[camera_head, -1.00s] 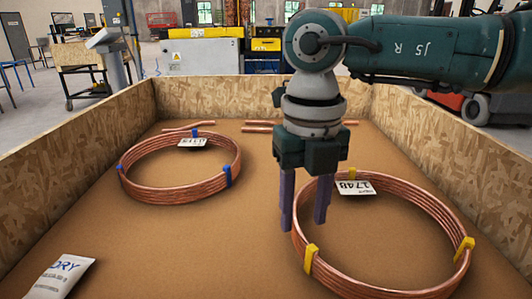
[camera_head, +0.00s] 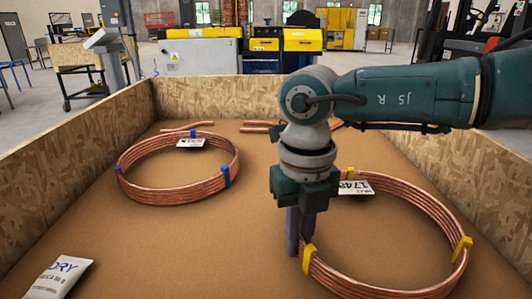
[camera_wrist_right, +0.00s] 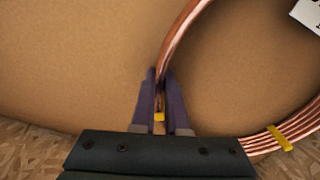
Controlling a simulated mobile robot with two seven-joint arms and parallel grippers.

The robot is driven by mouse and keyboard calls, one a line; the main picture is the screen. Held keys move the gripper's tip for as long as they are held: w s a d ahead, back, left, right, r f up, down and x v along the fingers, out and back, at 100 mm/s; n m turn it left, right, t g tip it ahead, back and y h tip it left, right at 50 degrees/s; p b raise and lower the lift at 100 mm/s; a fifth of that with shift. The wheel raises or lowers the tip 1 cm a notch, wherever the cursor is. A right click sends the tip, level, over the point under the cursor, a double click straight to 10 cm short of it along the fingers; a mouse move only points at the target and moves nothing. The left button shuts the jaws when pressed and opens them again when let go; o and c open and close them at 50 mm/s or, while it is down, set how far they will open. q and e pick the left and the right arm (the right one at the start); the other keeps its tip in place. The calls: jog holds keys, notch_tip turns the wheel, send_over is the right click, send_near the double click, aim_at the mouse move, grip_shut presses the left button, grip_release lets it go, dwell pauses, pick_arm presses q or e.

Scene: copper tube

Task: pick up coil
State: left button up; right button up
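The right coil (camera_head: 431,204) is a ring of copper tube with yellow straps and a white tag (camera_head: 356,187), lying flat in the wooden crate (camera_head: 46,190). My right gripper (camera_head: 299,248) points down at the coil's left side, beside a yellow strap. In the right wrist view the purple fingers (camera_wrist_right: 160,82) stand on both sides of the copper tube (camera_wrist_right: 177,43), close against it, with a bit of yellow strap between them. The gripper looks shut on the coil, which still rests on the floor. A second coil (camera_head: 178,196) with blue straps lies at left. My left gripper is not in view.
A white packet (camera_head: 62,277) lies at the crate's front left. Short copper tube pieces (camera_head: 259,127) lie near the back wall. Chipboard walls enclose the crate on the sides and back. Floor between the two coils is clear.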

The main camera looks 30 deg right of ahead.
grip_shut()
jog(key=shift+r, duration=0.1)
dwell(0.8)
notch_tip(320, 180, up, 20)
dwell(0.6)
dwell(0.6)
